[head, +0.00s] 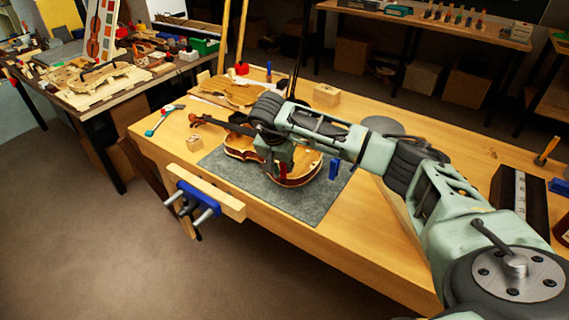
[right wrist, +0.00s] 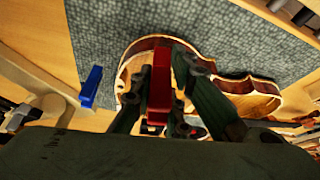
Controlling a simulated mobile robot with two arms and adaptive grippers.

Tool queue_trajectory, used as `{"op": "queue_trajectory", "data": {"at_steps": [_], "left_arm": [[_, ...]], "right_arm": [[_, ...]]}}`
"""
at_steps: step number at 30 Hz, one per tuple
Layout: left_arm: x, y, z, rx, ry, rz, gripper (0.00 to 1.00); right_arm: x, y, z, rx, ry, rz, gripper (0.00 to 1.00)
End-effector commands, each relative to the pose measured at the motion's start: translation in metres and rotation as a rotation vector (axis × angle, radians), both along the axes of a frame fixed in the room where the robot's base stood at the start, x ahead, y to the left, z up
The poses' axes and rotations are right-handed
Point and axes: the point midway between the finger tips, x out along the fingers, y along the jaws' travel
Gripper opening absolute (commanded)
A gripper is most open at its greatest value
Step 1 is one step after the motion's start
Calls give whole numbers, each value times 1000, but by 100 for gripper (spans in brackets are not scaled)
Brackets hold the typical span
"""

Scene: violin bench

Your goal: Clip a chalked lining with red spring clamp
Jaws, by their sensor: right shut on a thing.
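My right gripper (head: 278,163) is over the violin body (head: 308,167), which lies on a grey mat (head: 318,207). In the right wrist view the gripper (right wrist: 165,88) is shut on the red spring clamp (right wrist: 159,82). The clamp is at the near rim of the violin body (right wrist: 250,87); I cannot tell whether it touches the rim. The body looks open, with pale wood strips along its edge. No chalk mark can be made out. In the head view my forearm and gripper hide part of the body and most of the clamp. My left gripper is not in view.
A blue clamp (head: 333,168) stands on the mat just right of the violin. A blue-jawed vise (head: 198,198) sits at the bench's front edge. The mat's front part is clear.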

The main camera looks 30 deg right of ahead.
Motion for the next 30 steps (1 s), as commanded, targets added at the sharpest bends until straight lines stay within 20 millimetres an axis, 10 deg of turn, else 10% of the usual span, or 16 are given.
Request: {"op": "queue_trajectory", "data": {"at_steps": [30], "left_arm": [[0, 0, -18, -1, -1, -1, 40]], "right_arm": [[0, -1, -26, -1, 0, -1, 0]]}}
